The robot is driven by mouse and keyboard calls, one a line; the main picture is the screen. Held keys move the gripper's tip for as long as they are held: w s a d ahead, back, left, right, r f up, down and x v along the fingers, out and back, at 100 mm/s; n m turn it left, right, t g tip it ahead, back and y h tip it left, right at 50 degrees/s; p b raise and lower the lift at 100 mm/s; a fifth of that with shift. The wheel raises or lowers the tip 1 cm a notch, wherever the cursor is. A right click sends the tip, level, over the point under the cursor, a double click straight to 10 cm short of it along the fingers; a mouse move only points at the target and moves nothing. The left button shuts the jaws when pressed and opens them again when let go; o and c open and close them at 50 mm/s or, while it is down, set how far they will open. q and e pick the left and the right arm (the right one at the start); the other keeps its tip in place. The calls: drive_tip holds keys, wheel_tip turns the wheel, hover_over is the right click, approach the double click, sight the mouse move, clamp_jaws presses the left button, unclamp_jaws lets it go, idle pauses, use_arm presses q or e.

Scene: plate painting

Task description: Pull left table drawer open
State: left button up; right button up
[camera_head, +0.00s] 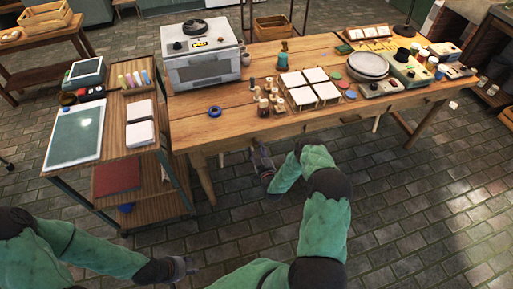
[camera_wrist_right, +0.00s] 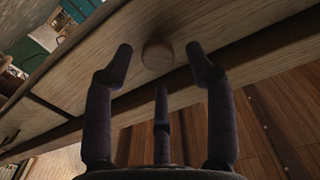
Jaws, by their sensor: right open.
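The wooden table (camera_head: 205,128) has drawers in its front edge. In the right wrist view a wooden drawer front (camera_wrist_right: 205,22) crosses the picture at a slant, with a round wooden knob (camera_wrist_right: 157,54). My right gripper (camera_wrist_right: 160,58) is open, with its fingers on either side of the knob; I cannot tell whether they touch it. In the head view my right gripper (camera_head: 256,152) is under the table's front edge, left of the middle, and the knob is hidden there. My left gripper (camera_head: 190,266) is low at the bottom left, away from the table; its jaws are too small to judge.
A white oven (camera_head: 202,70), a blue ring (camera_head: 215,111), white tiles (camera_head: 314,86) and several jars stand on the table. A side cart (camera_head: 112,125) stands close on the left, near my left arm. The brick floor (camera_head: 410,210) at front right is clear.

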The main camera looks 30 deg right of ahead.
drive_tip(key=shift+x, duration=1.2)
clamp_jaws()
drive_tip(key=shift+s, duration=0.1)
